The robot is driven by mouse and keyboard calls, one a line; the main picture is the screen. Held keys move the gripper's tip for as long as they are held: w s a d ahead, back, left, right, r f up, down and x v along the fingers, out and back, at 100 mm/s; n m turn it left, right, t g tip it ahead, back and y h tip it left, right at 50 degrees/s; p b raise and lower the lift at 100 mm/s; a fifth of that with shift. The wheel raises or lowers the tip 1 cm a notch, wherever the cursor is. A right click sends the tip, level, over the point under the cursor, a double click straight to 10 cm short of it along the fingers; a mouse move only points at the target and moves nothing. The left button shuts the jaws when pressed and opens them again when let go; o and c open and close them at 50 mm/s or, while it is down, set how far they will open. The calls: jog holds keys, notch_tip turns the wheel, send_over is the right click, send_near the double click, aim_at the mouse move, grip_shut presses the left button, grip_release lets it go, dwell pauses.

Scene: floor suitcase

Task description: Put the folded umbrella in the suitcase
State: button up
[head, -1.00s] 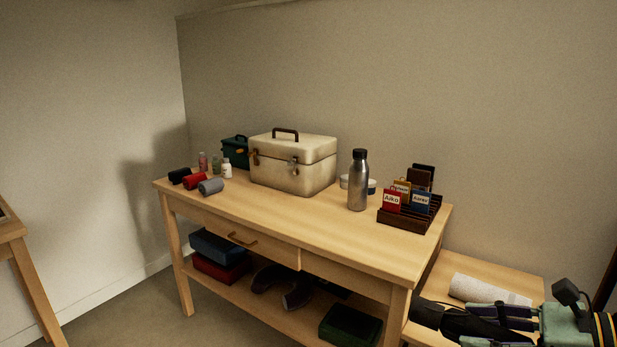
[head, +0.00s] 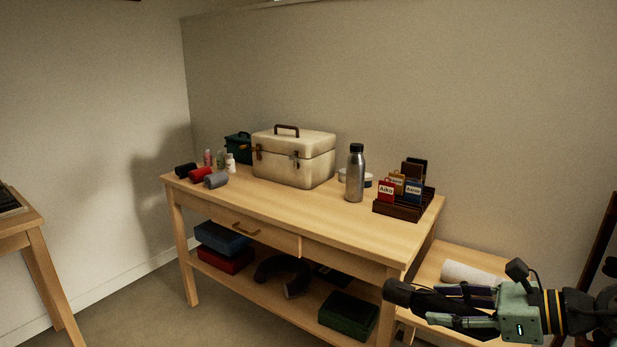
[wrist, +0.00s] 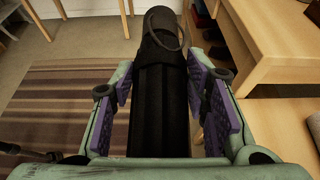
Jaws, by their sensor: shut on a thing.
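My gripper (head: 462,302) is at the lower right of the head view, raised in front of the low bench. It is shut on the black folded umbrella (head: 400,292), whose rounded end sticks out to the left past the fingers. In the wrist view the umbrella (wrist: 163,108) lies lengthwise between the purple pads of my gripper (wrist: 162,88), with a thin loop at its far end. No open suitcase can be made out in either view. A cream hard case (head: 292,160) with a brown handle stands closed on the table.
The wooden table (head: 290,222) holds a steel bottle (head: 355,178), a card rack (head: 397,212) and several small rolls. A low bench (head: 430,272) with a white roll (head: 470,273) stands beside it. A striped rug (wrist: 75,120) lies on open floor in the wrist view.

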jog(key=w+a+f+m+t+h, duration=0.1)
jog(key=w+a+f+m, duration=0.1)
jog(key=w+a+f, duration=0.45)
jog(key=w+a+f+m+t+h, duration=0.15)
jog(key=w+a+f, duration=0.25)
jog(key=w+a, duration=0.6)
jog(key=w+a+f+m+t+h, duration=0.1)
jog(key=w+a+f+h, duration=0.15)
jog(key=f, duration=0.45)
jog(key=w+a+f+m+t+h, duration=0.1)
jog(key=w+a+f+m, duration=0.15)
jog(key=f, duration=0.35)
jog(key=s+a+f+m+h, duration=0.1)
jog(key=s+f, duration=0.4)
jog(key=f, duration=0.6)
jog(key=s+f+m+t+h, duration=0.1)
jog(key=s+f+m+h, duration=0.2)
jog(key=f, duration=0.9)
jog(key=shift+s+a+f+h, duration=0.2)
jog(key=shift+s+a+h, duration=0.3)
jog(key=shift+s, duration=0.65)
